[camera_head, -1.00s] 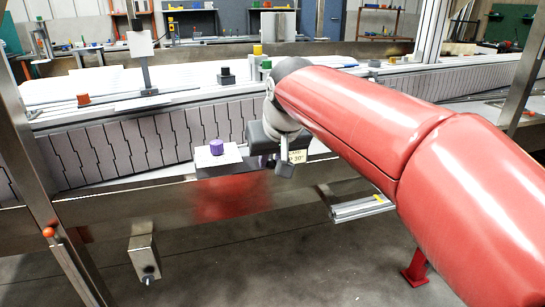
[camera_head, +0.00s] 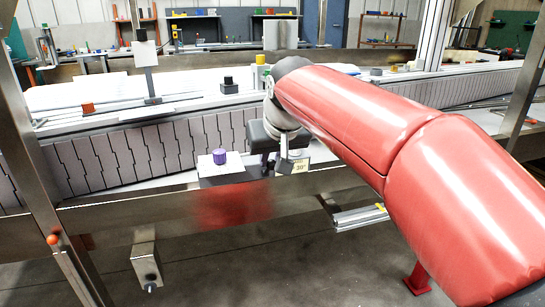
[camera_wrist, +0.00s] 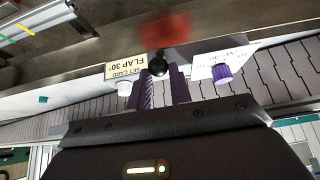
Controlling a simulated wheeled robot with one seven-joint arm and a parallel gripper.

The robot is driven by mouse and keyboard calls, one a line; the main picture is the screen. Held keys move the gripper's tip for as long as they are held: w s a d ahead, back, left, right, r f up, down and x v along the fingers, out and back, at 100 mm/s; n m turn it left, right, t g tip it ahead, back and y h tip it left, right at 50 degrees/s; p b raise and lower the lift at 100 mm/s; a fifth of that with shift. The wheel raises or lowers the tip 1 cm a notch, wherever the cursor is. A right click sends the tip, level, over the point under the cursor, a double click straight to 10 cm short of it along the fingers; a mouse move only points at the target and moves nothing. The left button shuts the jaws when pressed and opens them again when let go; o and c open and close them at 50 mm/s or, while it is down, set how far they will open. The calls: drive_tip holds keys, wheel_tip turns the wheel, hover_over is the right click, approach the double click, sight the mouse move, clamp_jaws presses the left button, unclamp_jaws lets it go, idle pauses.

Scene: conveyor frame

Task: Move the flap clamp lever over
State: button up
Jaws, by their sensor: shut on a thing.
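The flap clamp lever shows as a black ball knob (camera_wrist: 157,66) in the wrist view, at the tips of my gripper's purple fingers. My gripper (camera_wrist: 164,82) is shut on this lever; its shaft is mostly hidden. In the head view my gripper (camera_head: 268,160) points down at the front edge of the conveyor frame, and the knob is hidden there. A set card reading "FLAP 30°" (camera_wrist: 125,70) stands close beside the knob; it also shows in the head view (camera_head: 301,167).
A purple knob (camera_head: 219,156) on a pale plate (camera_head: 230,170) sits left of my gripper; the wrist view shows it at right (camera_wrist: 221,74). The slatted conveyor side (camera_head: 110,155) runs behind. A grey box (camera_head: 145,263) hangs below the frame. Upright posts flank the scene.

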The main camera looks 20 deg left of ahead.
drive_tip(key=shift+w+a+r, duration=0.45)
drive_tip(key=shift+w+r, duration=0.15)
drive_tip(key=shift+w, duration=0.1)
drive_tip(key=shift+r, duration=0.1)
clamp_jaws()
drive_tip(key=shift+w, duration=0.1)
drive_tip(key=shift+w+a+r, duration=0.45)
drive_tip(key=shift+w+a, duration=0.05)
drive_tip(key=shift+w, duration=0.2)
drive_tip(key=shift+o, duration=1.7)
unclamp_jaws()
drive_tip(key=shift+r, duration=0.15)
